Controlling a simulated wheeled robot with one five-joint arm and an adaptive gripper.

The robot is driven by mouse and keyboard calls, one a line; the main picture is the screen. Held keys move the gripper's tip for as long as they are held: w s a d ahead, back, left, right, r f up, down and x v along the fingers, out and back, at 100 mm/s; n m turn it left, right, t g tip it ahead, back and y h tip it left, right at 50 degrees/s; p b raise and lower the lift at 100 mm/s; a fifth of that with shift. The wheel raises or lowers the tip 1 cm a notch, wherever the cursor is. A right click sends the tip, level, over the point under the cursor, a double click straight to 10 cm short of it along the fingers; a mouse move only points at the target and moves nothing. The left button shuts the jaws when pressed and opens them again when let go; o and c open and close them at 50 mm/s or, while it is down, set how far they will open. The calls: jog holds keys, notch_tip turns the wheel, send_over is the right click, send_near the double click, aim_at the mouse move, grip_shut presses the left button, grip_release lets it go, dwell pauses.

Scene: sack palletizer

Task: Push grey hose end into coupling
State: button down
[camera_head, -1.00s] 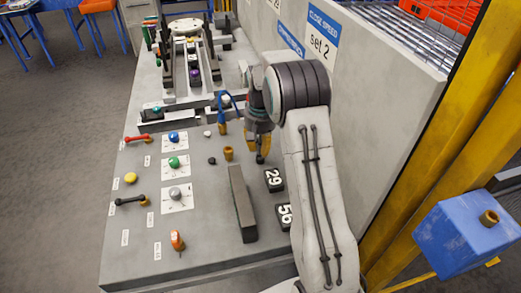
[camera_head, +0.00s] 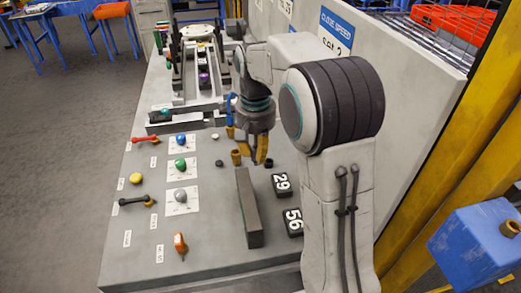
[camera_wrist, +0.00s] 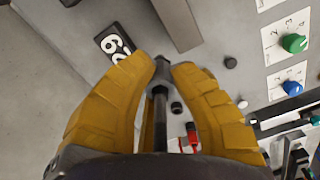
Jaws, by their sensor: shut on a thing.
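My gripper (camera_head: 262,160) has yellow fingers and points down over the grey bench. In the wrist view its fingertips (camera_wrist: 160,66) are closed around a thin dark grey rod-like piece, which looks like the grey hose end (camera_wrist: 158,105). I cannot tell which of these is the coupling. The wrist view shows a black ring-like fitting (camera_wrist: 176,107) right of the held piece, apart from it. The fingers hide some of the bench below.
A long grey block (camera_head: 248,208) lies on the bench near the gripper, with number plates 29 (camera_head: 281,184) and 56 (camera_head: 293,222) to its right. Knobs and levers are on the left. A wall bounds the right.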

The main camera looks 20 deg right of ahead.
jog(key=shift+s+a+r, duration=0.35)
jog(key=shift+r, duration=0.1)
jog(key=shift+s+a+r+p, duration=0.15)
jog(key=shift+r+p, duration=0.5)
jog(key=shift+p, duration=0.25)
jog(key=shift+a+r+p, duration=0.1)
jog(key=shift+r+p, duration=0.05)
jog(key=shift+p, duration=0.45)
jog(key=w+r+p, duration=0.1)
jog(key=w+p, duration=0.8)
jog(key=w, duration=0.4)
jog(key=shift+w+a, duration=0.15)
jog(key=shift+a, duration=0.05)
notch_tip(320, 180, down, 6)
jog(key=b, duration=0.5)
jog(key=shift+b, duration=0.3)
jog(key=shift+r+p, duration=0.35)
jog(key=shift+r, duration=0.05)
